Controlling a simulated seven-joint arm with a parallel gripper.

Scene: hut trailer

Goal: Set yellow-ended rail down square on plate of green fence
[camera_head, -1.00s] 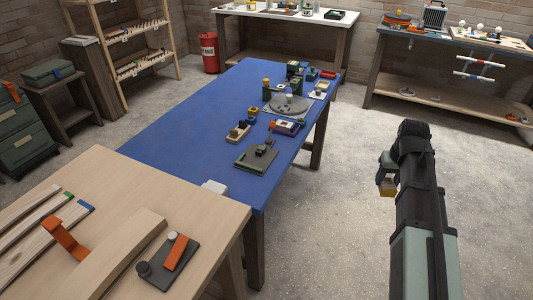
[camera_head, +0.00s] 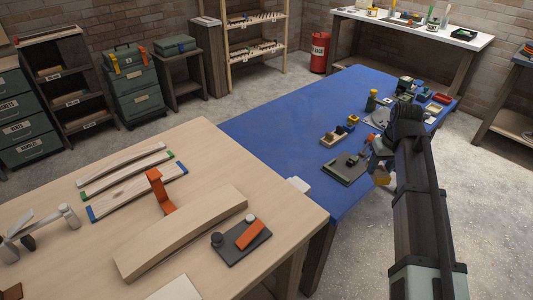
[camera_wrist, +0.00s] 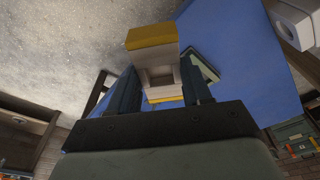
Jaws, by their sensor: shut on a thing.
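My gripper (camera_wrist: 160,85) is shut on the yellow-ended rail (camera_wrist: 160,59), a pale piece with a yellow band at its far end and another yellow part lower down between the fingers. In the head view my gripper (camera_head: 380,162) hangs in front of the blue table's right edge, with the rail's yellow end (camera_head: 382,177) showing below it. A dark green plate (camera_head: 340,171) with fittings on it, seemingly the green fence, lies on the blue table just left of the gripper. In the wrist view a greenish plate edge (camera_wrist: 208,66) shows behind the right finger, mostly hidden.
The blue table (camera_head: 280,125) has free room at its left. Small blocks and trays, among them a wooden tray (camera_head: 334,138), stand beyond the plate.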

